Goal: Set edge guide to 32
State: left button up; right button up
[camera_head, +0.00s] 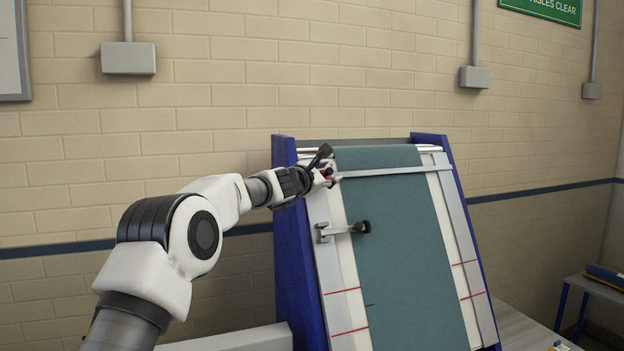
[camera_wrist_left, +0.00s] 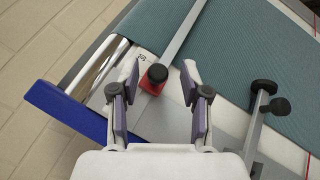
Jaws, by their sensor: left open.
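My left gripper (camera_head: 324,166) is at the upper left of the sloped machine panel, over a red block (camera_head: 328,174). In the left wrist view, its open fingers (camera_wrist_left: 160,78) stand on either side of the red block (camera_wrist_left: 153,86) and its black knob (camera_wrist_left: 157,73). I see no finger closed on the knob. A flat metal bar (camera_head: 395,171) runs from the block across the green cloth (camera_head: 390,250). Small dark marks beside the block are too small to read. Which part is the edge guide is not labelled. My right gripper is not seen.
Lower on the left rail, a metal bracket (camera_head: 335,231) with a black roller end (camera_head: 362,227) reaches over the cloth. Blue side frames (camera_head: 289,250) edge the panel. A brick wall (camera_head: 215,100) stands behind. Red lines (camera_head: 348,331) mark the white strips.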

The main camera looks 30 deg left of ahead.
pick_arm(q)
jog(key=s, duration=0.9)
jog(key=shift+s+a+f, duration=0.15)
jog(key=shift+s+a, duration=0.25)
